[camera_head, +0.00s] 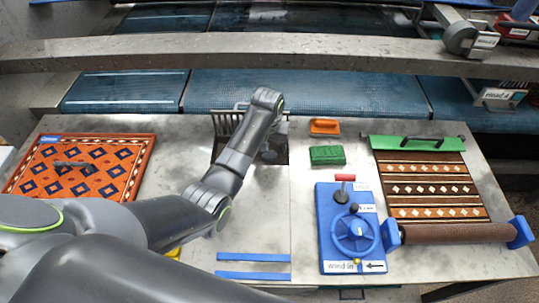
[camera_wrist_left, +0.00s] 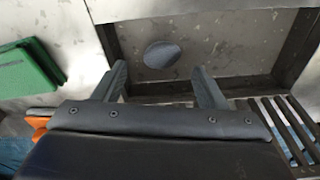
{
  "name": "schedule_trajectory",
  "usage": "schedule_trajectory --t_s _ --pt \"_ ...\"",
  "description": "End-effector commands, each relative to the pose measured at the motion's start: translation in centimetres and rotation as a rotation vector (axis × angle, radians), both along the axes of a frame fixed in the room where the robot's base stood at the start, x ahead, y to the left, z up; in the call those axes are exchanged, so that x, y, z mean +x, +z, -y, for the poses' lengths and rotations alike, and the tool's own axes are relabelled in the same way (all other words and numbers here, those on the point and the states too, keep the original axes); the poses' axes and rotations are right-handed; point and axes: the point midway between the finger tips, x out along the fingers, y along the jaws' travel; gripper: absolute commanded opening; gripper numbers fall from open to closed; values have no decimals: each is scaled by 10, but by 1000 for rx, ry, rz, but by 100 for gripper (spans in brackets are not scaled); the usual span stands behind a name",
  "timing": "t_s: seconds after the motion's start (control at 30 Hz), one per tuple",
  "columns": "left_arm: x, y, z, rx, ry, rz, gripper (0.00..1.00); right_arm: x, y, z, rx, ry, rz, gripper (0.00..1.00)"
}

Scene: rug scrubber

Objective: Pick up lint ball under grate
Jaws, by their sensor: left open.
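The lint ball (camera_wrist_left: 162,54) is a grey oval lump lying on the bare floor of a shallow dark-edged recess in the left wrist view. My left gripper (camera_wrist_left: 159,78) is open above the recess, with the lint ball ahead of and between its fingertips, apart from both. The grate (camera_wrist_left: 291,130), with dark slats, lies to the lower right in that view. In the head view the grate (camera_head: 226,123) shows beside my left wrist, and my left gripper (camera_head: 269,155) points down into the dark opening. My arm hides the lint ball there.
A green scrubbing pad (camera_head: 327,155) and an orange-handled brush (camera_head: 324,127) lie right of the opening. A blue crank unit (camera_head: 349,215) and a striped rug (camera_head: 430,184) are farther right. An orange patterned rug (camera_head: 85,170) lies left. Blue strips (camera_head: 253,266) lie in front.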

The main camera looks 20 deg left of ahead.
Motion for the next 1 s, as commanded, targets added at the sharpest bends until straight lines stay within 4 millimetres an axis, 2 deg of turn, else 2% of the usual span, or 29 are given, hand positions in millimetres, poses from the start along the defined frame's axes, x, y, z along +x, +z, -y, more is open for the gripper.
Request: schedule_trajectory --t_s 0.4,0.53,0.77,0.83,1.0 --pt "5 -42 -3 1 0 -3 65 -6 9 0 0 -2 -10 36" --pt "6 -50 -3 0 0 -1 65 -7 9 0 0 -2 -11 36" --pt "6 -51 -3 0 0 1 65 -7 9 2 -1 -1 -11 36" --pt "6 -51 -3 0 0 0 60 -7 9 2 -2 -1 -11 36" --pt "6 -51 -3 0 0 0 38 -7 9 2 -2 -1 -11 36"
